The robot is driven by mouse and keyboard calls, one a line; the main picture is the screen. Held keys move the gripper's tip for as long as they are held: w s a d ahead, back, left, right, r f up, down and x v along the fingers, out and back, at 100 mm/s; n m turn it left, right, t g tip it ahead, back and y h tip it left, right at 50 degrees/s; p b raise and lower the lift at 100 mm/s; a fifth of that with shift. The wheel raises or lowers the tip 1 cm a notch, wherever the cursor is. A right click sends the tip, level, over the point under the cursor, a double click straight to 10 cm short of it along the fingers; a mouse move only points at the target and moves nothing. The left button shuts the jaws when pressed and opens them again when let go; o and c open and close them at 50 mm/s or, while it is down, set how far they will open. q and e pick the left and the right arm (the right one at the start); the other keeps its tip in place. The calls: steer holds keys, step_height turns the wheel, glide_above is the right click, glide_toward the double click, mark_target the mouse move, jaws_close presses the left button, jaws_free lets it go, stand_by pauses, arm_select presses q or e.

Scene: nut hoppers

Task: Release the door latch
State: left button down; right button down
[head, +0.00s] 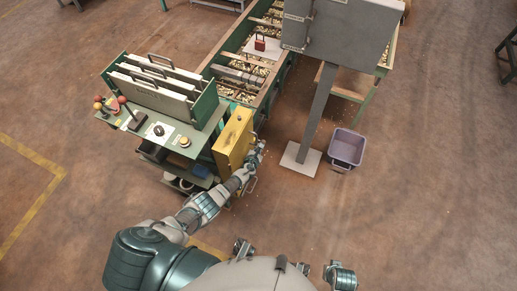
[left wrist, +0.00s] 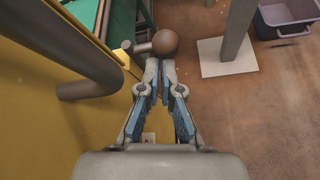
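The yellow door (head: 233,138) is on the right end of the green console. It fills the left of the left wrist view (left wrist: 40,110), with a thick dark handle bar (left wrist: 85,88) on it. A latch lever with a round brown knob (left wrist: 165,42) sticks out past the door's edge. My left gripper (head: 260,147) is beside the door's right side. In the left wrist view its fingertips (left wrist: 159,66) are close together, right at the knob. I cannot tell whether they touch the lever. My right gripper is not in view.
The green console (head: 150,135) carries levers and buttons. Long hoppers of nuts (head: 245,65) stretch behind it. A grey post on a white base plate (head: 300,160) and a purple bin (head: 346,148) stand to the right. The floor on the right is mostly clear.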

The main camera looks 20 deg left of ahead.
arm_select(q)
steer(key=shift+w+r, duration=0.85)
steer(key=shift+r, duration=0.1)
steer(key=s+d, duration=0.1)
steer(key=s, duration=1.5)
steer(key=shift+f, duration=0.35)
